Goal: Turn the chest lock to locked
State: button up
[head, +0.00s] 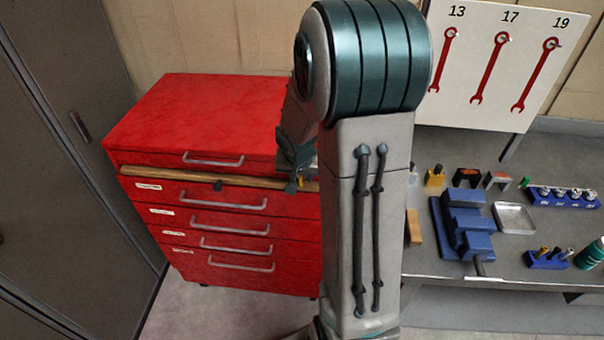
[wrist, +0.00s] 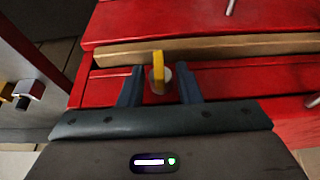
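The red tool chest (head: 190,115) stands left of my arm in the head view, with its drawers shut. The chest lock (wrist: 158,72) is a yellow tab on a round grey base, on the red front below a wooden strip. The tab points nearly straight up in the wrist view. My gripper (wrist: 160,78) is open, with one dark finger on each side of the lock and visible gaps between. In the head view my arm hides most of my gripper and the chest's right end. I cannot tell whether the lock touches anything.
A wooden strip (head: 200,173) runs across the chest front. A grey workbench (head: 430,262) on the right bears a blue vise (head: 465,225), a metal tray (head: 513,217) and small tools. A dark cabinet (head: 60,200) stands at left.

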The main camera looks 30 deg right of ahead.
grip_shut()
